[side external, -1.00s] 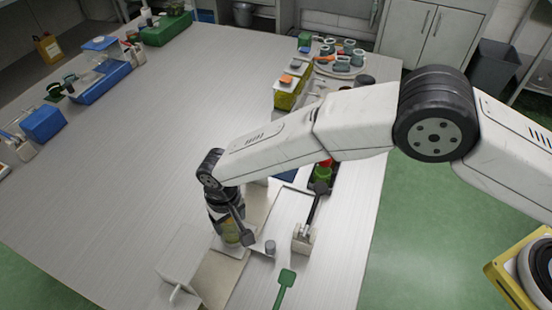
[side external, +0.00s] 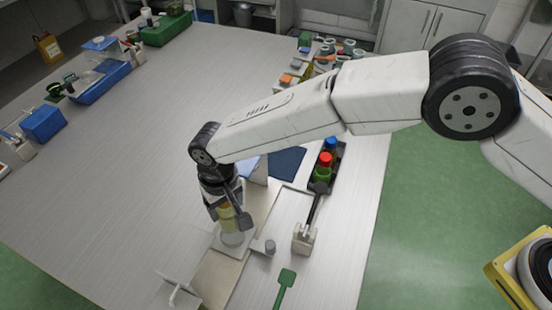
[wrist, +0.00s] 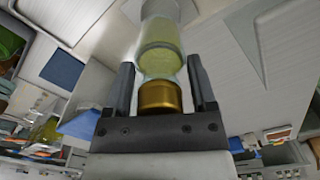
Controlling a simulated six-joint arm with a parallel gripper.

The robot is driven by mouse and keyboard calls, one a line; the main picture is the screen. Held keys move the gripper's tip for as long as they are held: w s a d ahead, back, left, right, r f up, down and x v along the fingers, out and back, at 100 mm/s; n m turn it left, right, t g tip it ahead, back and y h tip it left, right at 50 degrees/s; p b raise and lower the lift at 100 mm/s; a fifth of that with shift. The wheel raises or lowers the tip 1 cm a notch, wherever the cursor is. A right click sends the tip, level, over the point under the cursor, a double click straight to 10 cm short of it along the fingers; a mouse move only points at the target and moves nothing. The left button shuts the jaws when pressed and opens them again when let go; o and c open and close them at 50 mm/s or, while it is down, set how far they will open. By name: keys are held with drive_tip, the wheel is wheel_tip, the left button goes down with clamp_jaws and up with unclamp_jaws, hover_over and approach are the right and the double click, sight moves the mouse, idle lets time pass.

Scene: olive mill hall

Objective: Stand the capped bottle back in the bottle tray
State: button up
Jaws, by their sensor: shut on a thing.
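My gripper (side external: 231,217) points down at the front of the bench and is shut on a bottle (side external: 227,222) with pale yellow contents. In the wrist view, the bottle (wrist: 160,58) lies between my two fingers and its gold cap (wrist: 160,96) faces my palm. Clear glass shows beyond the yellow part; I cannot tell if it is the bottle's base or another vessel. A pale square plate (side external: 232,253) lies beneath. The dark bottle tray (side external: 318,187) is to the right, partly behind my arm, with a red-capped bottle (side external: 324,164) and a blue-capped bottle (side external: 331,144) in it.
A small grey cylinder (side external: 270,247) stands close right of the plate. A pale block (side external: 303,240) holds a dark tool leaning toward the tray. A green scoop (side external: 286,282) lies at the front. A dark blue mat (side external: 287,162) lies left of the tray.

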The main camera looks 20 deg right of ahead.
drive_tip(key=shift+r, duration=0.3)
drive_tip(key=shift+r, duration=0.1)
wheel_tip(320, 180, up, 11)
drive_tip(key=shift+f, duration=0.1)
drive_tip(key=w+d+m, duration=0.2)
drive_tip(key=w+d, duration=0.2)
drive_tip(key=d, duration=0.8)
drive_tip(key=w+d+m, duration=0.2)
drive_tip(key=w+d, duration=0.3)
drive_tip(key=d, duration=0.7)
drive_tip(key=w+d+m, duration=0.2)
drive_tip(key=w+d, duration=0.3)
drive_tip(key=d, duration=0.7)
drive_tip(key=shift+w, duration=0.25)
wheel_tip(320, 180, down, 3)
clamp_jaws()
wheel_tip(320, 180, down, 8)
drive_tip(key=shift+f, duration=0.2)
